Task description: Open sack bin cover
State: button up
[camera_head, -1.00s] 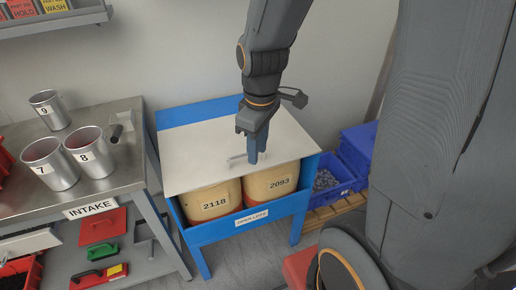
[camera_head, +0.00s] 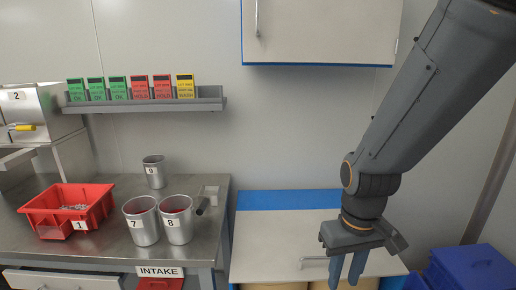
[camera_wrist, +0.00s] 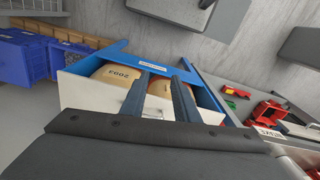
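The sack bin cover (camera_head: 275,235) is a pale flat panel with a blue strip behind it, lying over the blue bin (camera_wrist: 205,95). Its bar handle (camera_head: 313,260) is near the front edge. My gripper (camera_head: 347,285) is over the cover, just right of the handle; its two fingers are apart with nothing between them. In the wrist view my gripper (camera_wrist: 160,85) points toward the bin front. The sack marked 2093 (camera_wrist: 115,73) and a second sack (camera_wrist: 162,88) show in the front opening. Whether a finger touches the cover is unclear.
Left of the bin is the metal INTAKE table (camera_head: 100,225) with cups 7 (camera_head: 143,228), 8 (camera_head: 177,232) and 9 (camera_head: 154,175) and a red bin (camera_head: 68,228). Blue crates (camera_head: 470,268) stand right. A wall cabinet (camera_head: 320,30) hangs above the cover.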

aim_at(272, 246)
jog(key=z, duration=1.5)
jog(key=k, duration=0.95)
jog(key=u, duration=0.9)
